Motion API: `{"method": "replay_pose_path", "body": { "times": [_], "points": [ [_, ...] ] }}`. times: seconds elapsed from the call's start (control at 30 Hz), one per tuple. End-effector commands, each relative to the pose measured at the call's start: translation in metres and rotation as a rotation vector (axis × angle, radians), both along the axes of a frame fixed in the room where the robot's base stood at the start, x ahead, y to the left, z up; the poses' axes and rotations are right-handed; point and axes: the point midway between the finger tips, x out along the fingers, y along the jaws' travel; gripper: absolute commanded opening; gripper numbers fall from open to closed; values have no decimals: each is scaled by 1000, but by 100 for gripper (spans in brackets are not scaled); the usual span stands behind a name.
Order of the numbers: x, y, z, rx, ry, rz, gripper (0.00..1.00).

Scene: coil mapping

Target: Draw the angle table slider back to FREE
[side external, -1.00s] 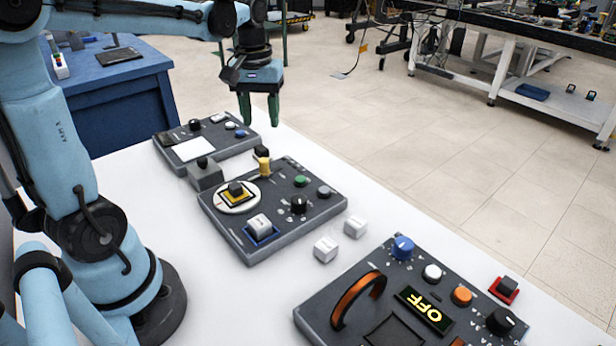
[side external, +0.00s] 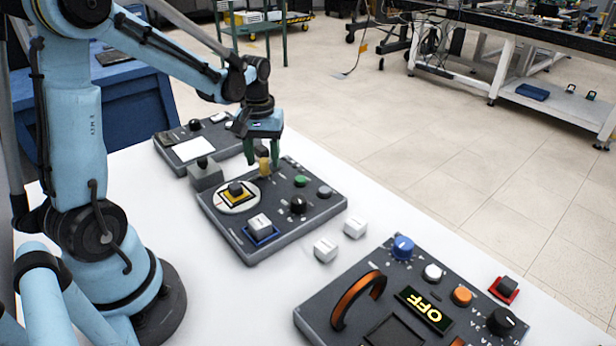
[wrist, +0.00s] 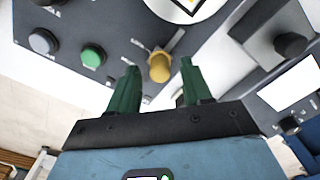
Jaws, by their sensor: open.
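The angle table panel (side external: 236,238) is a dark grey box in the middle of the white table. A yellow knob (side external: 264,166), which looks like the slider, stands at its far corner. In the wrist view the yellow slider (wrist: 160,66) sits on a slot in the panel, between and just beyond my fingertips. My gripper (side external: 263,158) is open, its green fingers reaching down around the yellow knob. In the wrist view my gripper (wrist: 158,72) has one finger on each side of it, with gaps showing. The FREE label is too small to read.
On the same panel are a round white dial (side external: 223,202), a green button (side external: 301,181) and a black knob (side external: 298,205). A grey block with a black knob (side external: 205,174) stands close by. Two white cubes (side external: 326,249) and an OFF-display panel (side external: 350,318) lie nearer.

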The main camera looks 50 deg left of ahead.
Motion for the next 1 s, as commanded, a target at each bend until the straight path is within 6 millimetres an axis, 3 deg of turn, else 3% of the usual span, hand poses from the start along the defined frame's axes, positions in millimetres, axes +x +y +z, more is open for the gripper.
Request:
{"method": "replay_pose_path", "body": {
  "times": [0.2, 0.53, 0.83, 1.0],
  "points": [
    [0, 0, -14, 0, 0, 0, 49],
    [0, 0, -16, 0, 0, 0, 48],
    [0, 0, -16, 0, 0, 0, 2],
    [0, 0, -16, 0, 0, 0, 0]
  ]
}}
